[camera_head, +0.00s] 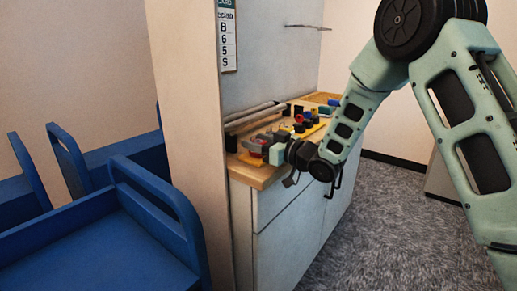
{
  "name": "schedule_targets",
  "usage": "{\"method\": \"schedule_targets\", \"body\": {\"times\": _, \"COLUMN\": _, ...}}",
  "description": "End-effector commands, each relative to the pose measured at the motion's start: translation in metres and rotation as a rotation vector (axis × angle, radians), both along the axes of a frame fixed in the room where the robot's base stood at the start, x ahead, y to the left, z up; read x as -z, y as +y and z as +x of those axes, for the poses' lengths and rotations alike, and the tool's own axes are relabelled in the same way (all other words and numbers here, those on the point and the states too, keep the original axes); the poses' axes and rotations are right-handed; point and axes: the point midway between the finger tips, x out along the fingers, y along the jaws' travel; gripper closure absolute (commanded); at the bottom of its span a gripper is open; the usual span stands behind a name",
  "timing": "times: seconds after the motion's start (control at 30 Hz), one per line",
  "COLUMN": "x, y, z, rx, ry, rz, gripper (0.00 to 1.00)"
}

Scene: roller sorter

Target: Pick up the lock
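Several small items lie crowded on the wooden counter top (262,178), among them a grey and red piece (256,145) near its front left end. I cannot tell which of the items is the lock; they are small and partly hidden by my arm. My gripper (291,181) is at the end of my arm, at the counter's front edge. Its thin dark parts show against the cabinet front. I cannot make out its fingertips clearly, or whether anything is between them.
A white cabinet (287,230) with drawers stands under the counter, with a grey back panel (270,60) above. A tall beige side panel (190,120) closes its left end. Blue carts (95,245) stand at the left. Carpeted floor (385,215) is open at the right.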

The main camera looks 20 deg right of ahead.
Motion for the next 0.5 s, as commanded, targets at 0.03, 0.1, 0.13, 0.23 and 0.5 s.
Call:
{"method": "schedule_targets", "body": {"times": 0.03, "x": -0.0001, "y": -0.0001, "z": -0.0001, "rx": 0.0, "ry": 0.0, "rz": 0.0, "gripper": 0.58}}
{"method": "schedule_targets", "body": {"times": 0.1, "x": -0.0001, "y": -0.0001, "z": -0.0002, "rx": 0.0, "ry": 0.0, "rz": 0.0, "gripper": 0.78}}
{"method": "schedule_targets", "body": {"times": 0.13, "x": -0.0001, "y": -0.0001, "z": -0.0002, "rx": 0.0, "ry": 0.0, "rz": 0.0, "gripper": 0.85}}
{"method": "schedule_targets", "body": {"times": 0.23, "x": -0.0006, "y": -0.0002, "z": -0.0001, "rx": 0.0, "ry": -0.001, "rz": 0.0, "gripper": 0.85}}
{"method": "schedule_targets", "body": {"times": 0.5, "x": -0.0099, "y": -0.0002, "z": -0.0001, "rx": 0.0, "ry": -0.005, "rz": 0.0, "gripper": 0.84}}
